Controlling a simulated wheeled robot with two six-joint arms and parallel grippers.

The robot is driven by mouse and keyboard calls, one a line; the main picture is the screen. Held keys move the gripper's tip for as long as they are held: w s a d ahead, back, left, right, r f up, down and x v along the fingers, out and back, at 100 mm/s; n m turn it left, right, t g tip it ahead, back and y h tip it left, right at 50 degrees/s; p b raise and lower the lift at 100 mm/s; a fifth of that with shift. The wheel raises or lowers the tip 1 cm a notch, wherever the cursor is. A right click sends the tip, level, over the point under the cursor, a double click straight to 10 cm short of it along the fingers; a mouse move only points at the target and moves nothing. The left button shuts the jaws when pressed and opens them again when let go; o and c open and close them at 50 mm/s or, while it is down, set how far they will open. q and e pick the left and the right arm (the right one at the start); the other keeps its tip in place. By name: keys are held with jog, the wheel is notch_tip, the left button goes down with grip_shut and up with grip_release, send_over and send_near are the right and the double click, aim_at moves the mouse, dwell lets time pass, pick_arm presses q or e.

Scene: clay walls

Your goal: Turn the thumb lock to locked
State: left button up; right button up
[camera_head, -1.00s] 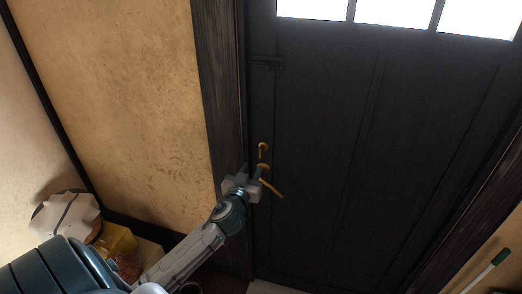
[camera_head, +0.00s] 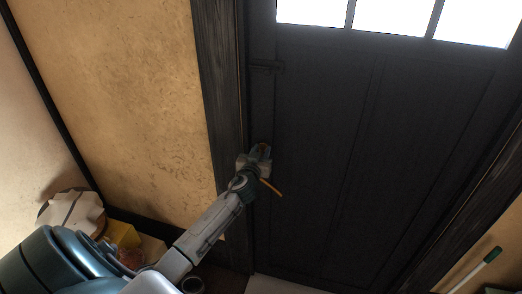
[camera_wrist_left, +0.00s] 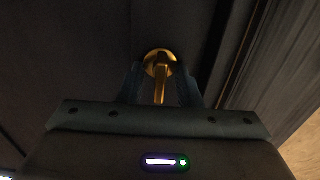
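The thumb lock is a small brass turn on a round plate. In the left wrist view the thumb lock (camera_wrist_left: 160,68) sits straight ahead, its narrow tab pointing toward the bottom of the picture. My left gripper (camera_wrist_left: 160,88) has one finger on each side of the tab, with visible gaps, so it looks open around it. In the head view my left gripper (camera_head: 261,152) is at the door's left edge and covers most of the thumb lock. The brass door handle (camera_head: 271,187) shows just below the gripper. My right gripper is in neither view.
The dark door (camera_head: 350,150) fills the middle, with bright panes on top. A dark wooden frame post (camera_head: 222,80) and clay wall (camera_head: 130,90) stand left. A yellow box (camera_head: 124,236) and pale objects are at lower left; a green-tipped stick (camera_head: 490,257) is at lower right.

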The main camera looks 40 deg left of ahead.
pick_arm(q)
grip_shut()
